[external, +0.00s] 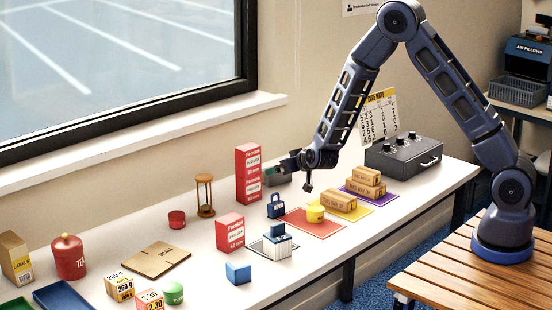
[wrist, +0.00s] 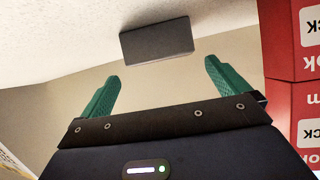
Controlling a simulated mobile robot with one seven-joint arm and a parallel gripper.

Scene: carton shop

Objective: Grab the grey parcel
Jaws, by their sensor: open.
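The grey parcel (wrist: 157,43) is a plain dark grey box in the wrist view, ahead of my fingertips and roughly centred between them. It appears upside down there, resting on the white table. In the external view the grey parcel (external: 279,178) is small and partly hidden by my gripper (external: 287,164), just right of the red box stack. My gripper also shows in the wrist view (wrist: 162,70), with its two green fingers spread apart and nothing between them. A gap appears to separate the fingertips from the parcel.
A tall stack of red boxes (external: 248,173) stands close beside my gripper. An hourglass (external: 205,196) is further left. A blue padlock-shaped weight (external: 276,206) and a red mat (external: 312,223) lie in front. A dark control box (external: 403,156) stands to the right.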

